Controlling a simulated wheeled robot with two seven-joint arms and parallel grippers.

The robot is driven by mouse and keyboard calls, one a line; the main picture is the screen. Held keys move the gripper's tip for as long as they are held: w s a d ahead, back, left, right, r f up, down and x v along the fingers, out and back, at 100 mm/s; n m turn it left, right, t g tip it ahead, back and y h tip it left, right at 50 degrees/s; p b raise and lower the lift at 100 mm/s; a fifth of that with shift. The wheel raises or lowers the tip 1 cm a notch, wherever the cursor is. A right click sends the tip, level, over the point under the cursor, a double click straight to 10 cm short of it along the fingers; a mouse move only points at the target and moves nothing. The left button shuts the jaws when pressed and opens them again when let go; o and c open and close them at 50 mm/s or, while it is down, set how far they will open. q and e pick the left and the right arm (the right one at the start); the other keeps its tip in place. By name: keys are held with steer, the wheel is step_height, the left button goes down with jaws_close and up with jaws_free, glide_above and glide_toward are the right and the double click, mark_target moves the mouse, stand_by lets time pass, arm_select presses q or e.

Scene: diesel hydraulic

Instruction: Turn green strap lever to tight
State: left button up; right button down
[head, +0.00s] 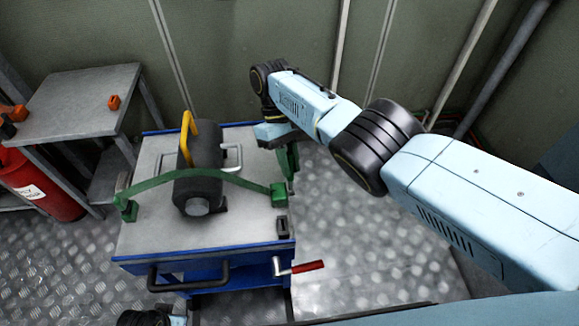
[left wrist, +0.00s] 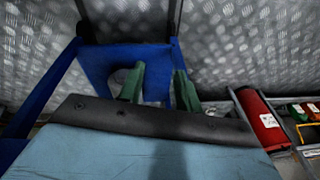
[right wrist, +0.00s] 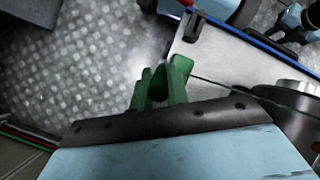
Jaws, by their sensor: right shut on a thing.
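The green strap (head: 155,183) runs over a dark cylinder (head: 198,160) on the cart top, from a green bracket at the left to a green block (head: 279,190) at the right edge. My right gripper (head: 290,172) has green fingers and is beside the cart's right edge, just behind that block. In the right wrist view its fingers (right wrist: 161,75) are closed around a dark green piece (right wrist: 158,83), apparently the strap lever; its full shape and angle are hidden. My left gripper (left wrist: 158,78) is open and looks empty, low by the cart's blue frame (left wrist: 110,62).
The blue cart (head: 265,255) has a front bar handle and a red-handled crank (head: 305,267) at its right. A yellow handle (head: 187,133) rises from the cylinder. A grey table (head: 75,100) and red extinguisher (head: 45,190) stand left. Floor right of the cart is clear.

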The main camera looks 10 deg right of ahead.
arm_select(q)
steer(key=shift+w+d+r+b, duration=0.15)
steer(key=shift+w+r+b, duration=0.1)
steer(key=shift+r, duration=0.45)
steer(key=shift+w+d+r+b, duration=0.1)
steer(key=shift+w+r+b, duration=0.1)
steer(key=shift+r, duration=0.5)
arm_select(e)
steer(key=shift+w, duration=0.1)
steer(key=c, duration=1.4)
jaws_free()
steer(key=shift+o, duration=0.2)
arm_select(q)
steer(key=shift+r, duration=0.1)
arm_select(e)
steer(key=shift+r, duration=0.1)
